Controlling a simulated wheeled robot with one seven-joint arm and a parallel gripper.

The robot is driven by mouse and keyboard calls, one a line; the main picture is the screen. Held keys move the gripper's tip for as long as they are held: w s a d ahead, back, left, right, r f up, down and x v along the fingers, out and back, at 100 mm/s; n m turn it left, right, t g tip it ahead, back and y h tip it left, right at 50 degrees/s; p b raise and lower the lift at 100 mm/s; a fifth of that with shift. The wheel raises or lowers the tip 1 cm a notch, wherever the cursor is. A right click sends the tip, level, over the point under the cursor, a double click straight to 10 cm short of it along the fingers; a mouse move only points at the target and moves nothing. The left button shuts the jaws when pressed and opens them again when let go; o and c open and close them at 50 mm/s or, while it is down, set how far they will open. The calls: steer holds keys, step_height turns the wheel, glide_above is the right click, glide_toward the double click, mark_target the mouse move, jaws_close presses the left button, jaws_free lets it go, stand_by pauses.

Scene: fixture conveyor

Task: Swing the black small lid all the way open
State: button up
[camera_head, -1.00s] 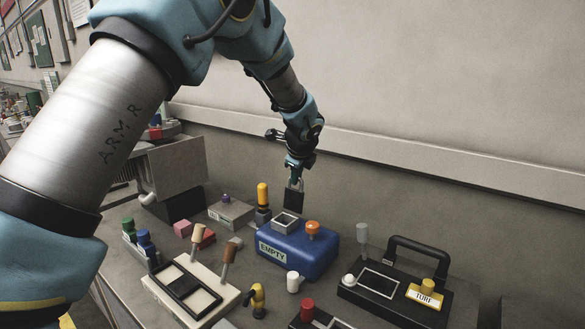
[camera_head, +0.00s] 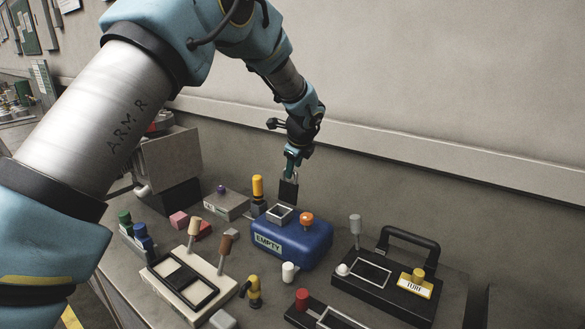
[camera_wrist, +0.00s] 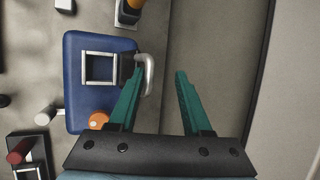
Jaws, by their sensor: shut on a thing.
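The black small lid (camera_head: 288,190) stands roughly upright at the back edge of the square metal-framed opening (camera_head: 280,214) on the blue box (camera_head: 300,245) labelled EMPTY. My gripper (camera_head: 291,168) is above the lid, at its metal loop handle, and is shut on the handle. In the wrist view the loop handle (camera_wrist: 149,75) lies by the left finger of my gripper (camera_wrist: 157,72). The lid (camera_wrist: 127,68) shows there as a dark strip beside the frame (camera_wrist: 99,68). The exact contact between fingers and handle is hard to make out.
An orange knob (camera_head: 306,219) sits on the blue box, right of the opening. A black case (camera_head: 385,282) with a handle is to the right, a cream switch panel (camera_head: 190,283) in front left. The wall is behind.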

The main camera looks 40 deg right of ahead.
steer(key=shift+o, duration=0.4)
steer(key=shift+s+d, duration=0.1)
steer(key=shift+s, duration=0.05)
steer(key=b+v, duration=0.4)
steer(key=v, duration=0.7)
